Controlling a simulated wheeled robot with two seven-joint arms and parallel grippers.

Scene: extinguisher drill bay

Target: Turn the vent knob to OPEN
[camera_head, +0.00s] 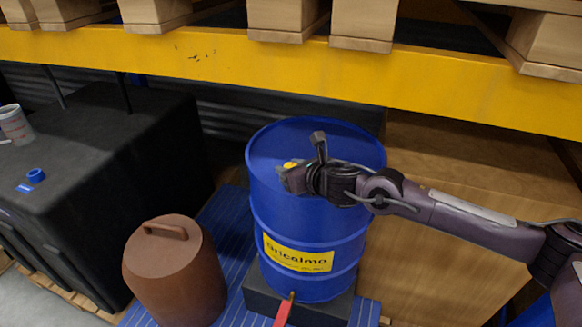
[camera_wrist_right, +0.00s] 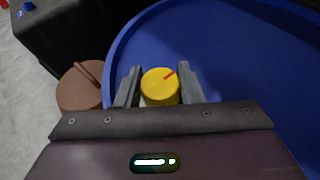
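The yellow vent knob (camera_head: 291,165) sits on the top of the blue drum (camera_head: 305,215), near its left side, partly hidden by my right gripper (camera_head: 302,160). In the right wrist view the knob (camera_wrist_right: 158,88) is round, with a red mark pointing to the upper right. The fingers of my right gripper (camera_wrist_right: 158,84) are spread, one on each side of the knob. I cannot tell whether either finger touches it. No OPEN lettering can be read. My left gripper is not in view.
A brown lidded can (camera_head: 172,280) stands left of the drum. A black tank (camera_head: 95,150) is farther left, with a white cup (camera_head: 15,124) on it. A yellow beam (camera_head: 260,68) crosses behind and above. A red-handled tap (camera_head: 284,312) is at the drum's front.

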